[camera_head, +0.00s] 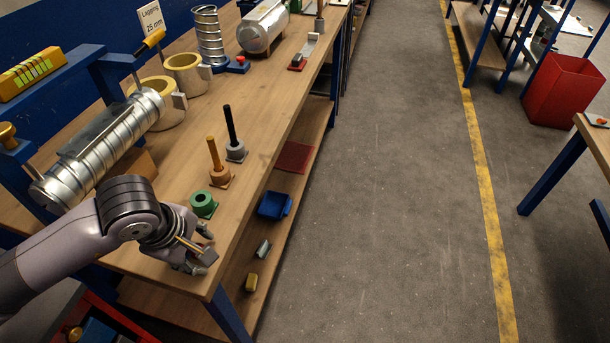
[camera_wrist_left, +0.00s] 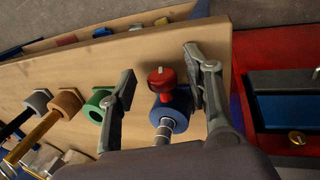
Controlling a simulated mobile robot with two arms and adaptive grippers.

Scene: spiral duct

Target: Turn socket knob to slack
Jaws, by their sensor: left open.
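My left gripper (camera_head: 207,243) is open over the front corner of the workbench, pointing down. In the left wrist view its two fingers (camera_wrist_left: 160,68) stand on either side of a red socket knob (camera_wrist_left: 161,78). The knob is on a blue socket (camera_wrist_left: 173,105), with a silver ribbed rod (camera_wrist_left: 164,130) running from it toward my wrist. The fingers look apart from the knob, with a gap on each side. In the head view my gripper hides this socket and knob. My right gripper is in neither view.
A green socket (camera_head: 203,204), an orange socket with a rod (camera_head: 219,176) and a grey socket with a black rod (camera_head: 235,151) stand in a row beside my gripper. A spiral duct (camera_head: 105,140) lies behind my arm. A red toolbox (camera_wrist_left: 285,140) is beyond the bench edge.

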